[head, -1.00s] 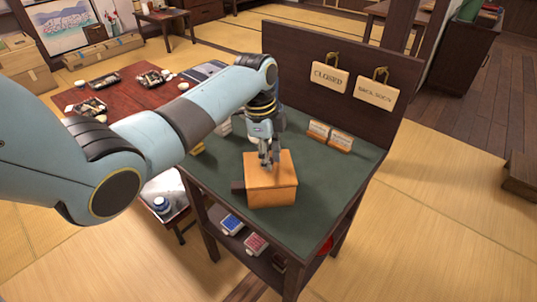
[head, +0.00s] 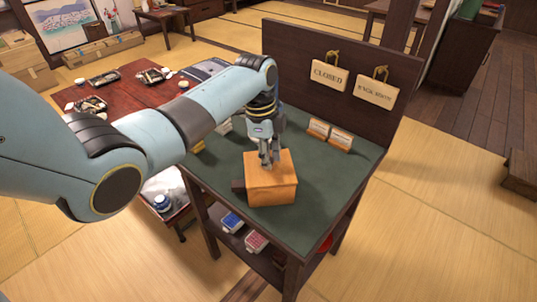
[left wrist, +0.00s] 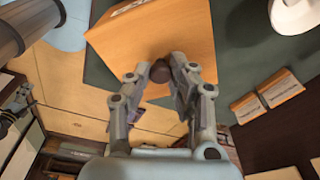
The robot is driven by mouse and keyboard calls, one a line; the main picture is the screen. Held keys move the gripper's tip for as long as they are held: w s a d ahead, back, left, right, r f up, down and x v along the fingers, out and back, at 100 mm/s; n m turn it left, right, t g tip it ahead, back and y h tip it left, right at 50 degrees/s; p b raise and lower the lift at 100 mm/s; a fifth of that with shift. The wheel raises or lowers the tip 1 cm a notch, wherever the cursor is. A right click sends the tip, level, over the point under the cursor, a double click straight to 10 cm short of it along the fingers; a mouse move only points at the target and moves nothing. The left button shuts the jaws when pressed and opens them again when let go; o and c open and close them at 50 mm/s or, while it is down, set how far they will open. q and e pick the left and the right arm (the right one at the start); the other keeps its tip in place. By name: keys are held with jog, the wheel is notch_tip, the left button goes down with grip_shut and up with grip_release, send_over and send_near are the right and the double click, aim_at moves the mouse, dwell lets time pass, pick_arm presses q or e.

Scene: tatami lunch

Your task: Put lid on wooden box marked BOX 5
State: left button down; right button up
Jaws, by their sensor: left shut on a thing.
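The wooden box (head: 272,194) stands on the green top of a dark counter. Its orange-brown lid (head: 283,164) lies level across the top, with no clear gap showing. My left gripper (head: 268,164) points down at the lid from above. In the left wrist view its fingertips (left wrist: 160,74) are closed around a small dark round knob (left wrist: 160,70) in front of the wooden surface (left wrist: 170,30). Lettering shows only in part at that view's top edge, and I cannot read it.
A dark block (head: 238,187) sits against the box's left side. Two small wooden card stands (head: 318,128) (head: 341,139) stand at the back right of the green top (head: 320,175). Signs hang on the upright back panel (head: 295,50). The counter right of the box is clear.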

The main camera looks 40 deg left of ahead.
pick_arm(q)
jog(key=c, duration=0.7)
grip_release()
jog(key=shift+r+p, duration=3.05)
jog(key=shift+p, duration=0.2)
jog(key=shift+c, duration=0.3)
grip_shut()
jog(key=shift+d, duration=0.1)
